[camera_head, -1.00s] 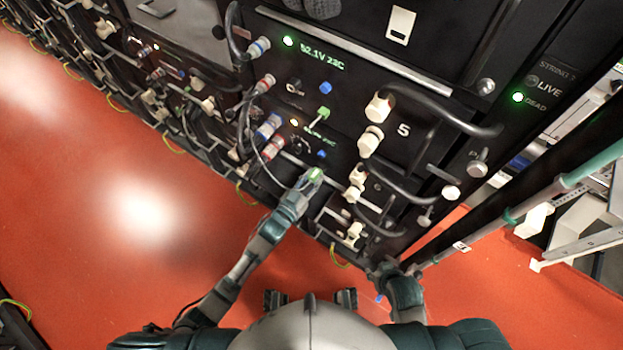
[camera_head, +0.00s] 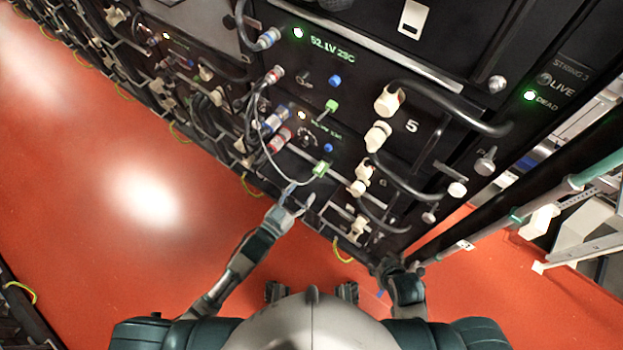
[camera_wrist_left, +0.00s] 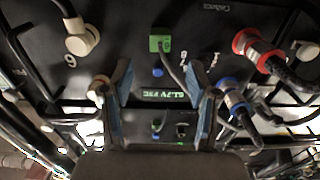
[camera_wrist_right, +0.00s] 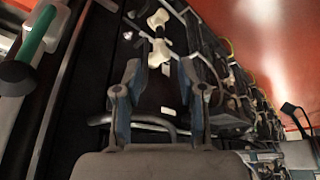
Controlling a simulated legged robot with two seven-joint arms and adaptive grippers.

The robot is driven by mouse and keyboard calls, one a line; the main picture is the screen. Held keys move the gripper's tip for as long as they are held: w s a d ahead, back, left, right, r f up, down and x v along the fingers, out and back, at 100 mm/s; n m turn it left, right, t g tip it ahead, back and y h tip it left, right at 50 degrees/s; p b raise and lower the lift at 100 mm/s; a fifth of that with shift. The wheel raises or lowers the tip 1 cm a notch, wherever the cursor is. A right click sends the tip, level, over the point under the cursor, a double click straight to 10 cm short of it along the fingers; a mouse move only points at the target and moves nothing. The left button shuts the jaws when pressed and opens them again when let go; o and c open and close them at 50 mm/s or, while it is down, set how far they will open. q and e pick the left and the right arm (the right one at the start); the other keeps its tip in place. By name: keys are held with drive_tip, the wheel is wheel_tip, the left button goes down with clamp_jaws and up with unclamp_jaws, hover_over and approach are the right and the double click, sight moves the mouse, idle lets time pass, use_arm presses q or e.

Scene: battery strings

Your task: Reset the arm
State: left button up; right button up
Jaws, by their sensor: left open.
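My left gripper (camera_head: 297,203) is open and empty, just in front of the battery rack's lower modules. It is below and left of a green plug (camera_head: 322,169) with a thin grey cable, and apart from it. In the left wrist view the spread fingers (camera_wrist_left: 166,85) frame a module front, with a green connector (camera_wrist_left: 160,43) beyond them. My right gripper (camera_head: 385,266) is low beside the rack's right end. In the right wrist view its fingers (camera_wrist_right: 158,75) stand apart with nothing between them.
The rack (camera_head: 440,45) fills the top, with black handles, cream connectors (camera_head: 388,101) and red and blue plugs. A teal-and-grey pole (camera_head: 545,200) stands at the right. The red floor (camera_head: 130,230) is open at the left.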

use_arm(q)
drive_tip(key=v, duration=0.2)
drive_tip(key=shift+s+a, duration=0.15)
drive_tip(key=shift+s, duration=0.1)
drive_tip(key=shift+f, duration=0.1)
drive_tip(key=s+a+f+n+g+y+p, duration=0.25)
drive_tip(key=a+f+y, duration=0.2)
drive_tip(key=f, duration=0.45)
drive_tip(key=s+a+f+n+g+y+p, duration=0.1)
drive_tip(key=s+a+f+g+y+p, duration=0.2)
drive_tip(key=a+f, duration=0.45)
drive_tip(key=s+a+f+g+y+p, duration=0.1)
drive_tip(key=s+a+f+g, duration=0.1)
drive_tip(key=s+f, duration=0.4)
drive_tip(key=s+a+f+n+g+y+p, duration=0.1)
drive_tip(key=s+f+g, duration=0.4)
drive_tip(key=s, duration=0.8)
drive_tip(key=shift+s+a+f+y, duration=0.45)
drive_tip(key=shift+a+f, duration=0.1)
drive_tip(key=shift+f, duration=0.25)
use_arm(e)
drive_tip(key=s+f+g, duration=0.1)
drive_tip(key=s+f, duration=0.2)
drive_tip(key=f, duration=0.8)
drive_tip(key=s+d+f+g, duration=0.1)
drive_tip(key=s+f, duration=0.3)
drive_tip(key=f, duration=0.6)
drive_tip(key=shift+d+f+g, duration=0.15)
drive_tip(key=shift+f+g, duration=0.25)
